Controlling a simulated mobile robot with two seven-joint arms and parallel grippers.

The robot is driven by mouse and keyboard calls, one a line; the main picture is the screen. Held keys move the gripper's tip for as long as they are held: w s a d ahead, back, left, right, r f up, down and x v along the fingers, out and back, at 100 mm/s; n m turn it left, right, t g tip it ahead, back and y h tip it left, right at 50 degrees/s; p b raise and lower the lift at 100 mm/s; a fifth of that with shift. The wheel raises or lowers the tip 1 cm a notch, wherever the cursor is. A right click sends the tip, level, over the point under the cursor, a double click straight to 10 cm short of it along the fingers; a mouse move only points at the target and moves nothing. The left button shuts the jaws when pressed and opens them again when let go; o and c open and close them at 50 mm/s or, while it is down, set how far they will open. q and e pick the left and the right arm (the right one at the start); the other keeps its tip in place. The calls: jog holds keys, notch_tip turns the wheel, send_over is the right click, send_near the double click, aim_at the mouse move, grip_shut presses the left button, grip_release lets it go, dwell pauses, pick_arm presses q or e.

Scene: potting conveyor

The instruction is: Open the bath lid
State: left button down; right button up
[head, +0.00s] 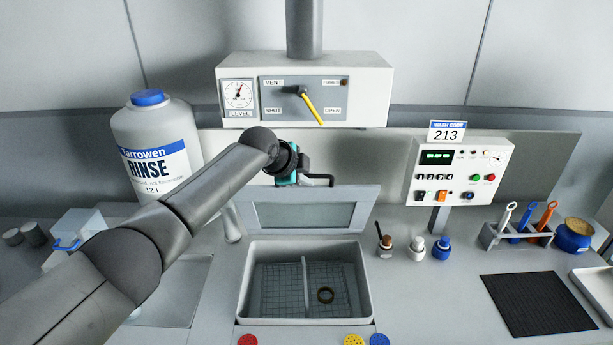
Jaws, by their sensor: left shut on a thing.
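The bath (243,300) is a grey open tub in the middle of the counter. Its lid (368,203), a pale frame with a grey window, stands raised and tilted back behind the tub, so the bath's inside shows. My left gripper (300,177) is at the top edge of the lid, shut on the dark lid handle (325,178). The fingertips are small and partly hidden by my own wrist. My right gripper is not in view.
A grey box with a yellow lever (310,108) hangs above the lid. A rinse bottle (155,150) stands left and a control panel (459,170) right. Small bottles (417,248) stand right of the bath.

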pick_arm(q)
jog(key=c, duration=1.2)
grip_release()
jog(key=shift+f, duration=0.15)
jog(key=shift+o, duration=0.2)
jog(key=v, duration=1.5)
jog(key=shift+b, duration=0.4)
jog(key=shift+a, duration=0.1)
jog(key=shift+c, duration=0.2)
